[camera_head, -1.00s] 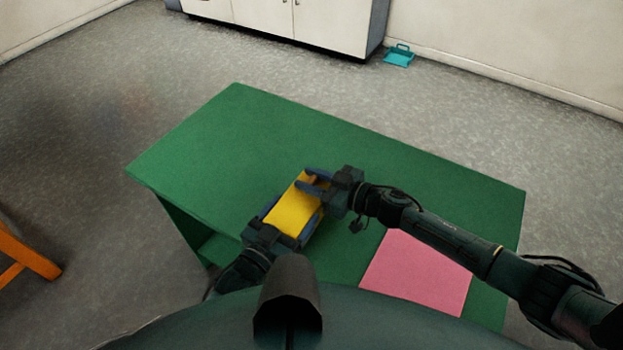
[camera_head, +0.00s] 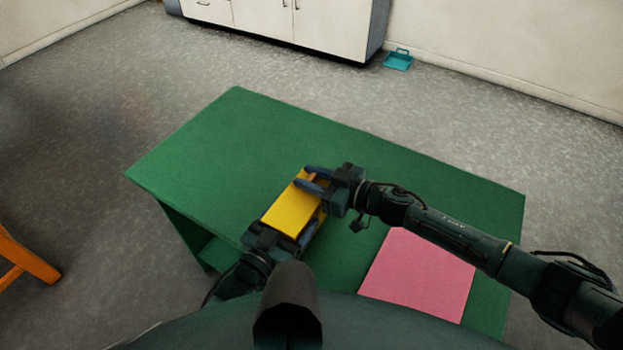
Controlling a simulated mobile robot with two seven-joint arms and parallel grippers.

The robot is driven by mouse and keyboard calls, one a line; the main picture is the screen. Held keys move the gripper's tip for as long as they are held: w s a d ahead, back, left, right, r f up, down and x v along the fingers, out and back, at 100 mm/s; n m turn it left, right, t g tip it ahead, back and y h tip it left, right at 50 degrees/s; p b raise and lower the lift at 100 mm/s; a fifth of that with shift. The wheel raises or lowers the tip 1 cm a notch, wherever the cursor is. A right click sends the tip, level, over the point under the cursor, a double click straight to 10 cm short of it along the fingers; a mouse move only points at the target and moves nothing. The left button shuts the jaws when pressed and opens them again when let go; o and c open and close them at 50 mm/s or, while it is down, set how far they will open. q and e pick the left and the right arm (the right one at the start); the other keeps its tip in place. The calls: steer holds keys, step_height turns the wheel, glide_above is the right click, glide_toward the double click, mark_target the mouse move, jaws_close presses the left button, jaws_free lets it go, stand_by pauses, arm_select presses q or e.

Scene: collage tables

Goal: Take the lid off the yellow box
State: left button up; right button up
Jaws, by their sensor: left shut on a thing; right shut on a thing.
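The yellow box (camera_head: 291,210) is at the front middle of the green table, its long side slanting up to the right. Its flat yellow top faces me; I cannot make out the seam between lid and box. My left gripper (camera_head: 282,236) is at the box's near end, its fingers along the sides, shut on the box. My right gripper (camera_head: 313,181) reaches from the right over the far end, shut on a small light-brown part there, perhaps the lid's handle. The fingers partly hide that part.
The green table (camera_head: 400,175) is bare at the back and right. A pink sheet (camera_head: 418,275) lies at the front right. An orange wooden chair or stool (camera_head: 25,260) stands at the left. A teal dustpan-like thing (camera_head: 398,60) lies on the floor near the white cabinet (camera_head: 320,22).

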steer(key=shift+r, duration=2)
arm_select(q)
steer(key=o, duration=1.4)
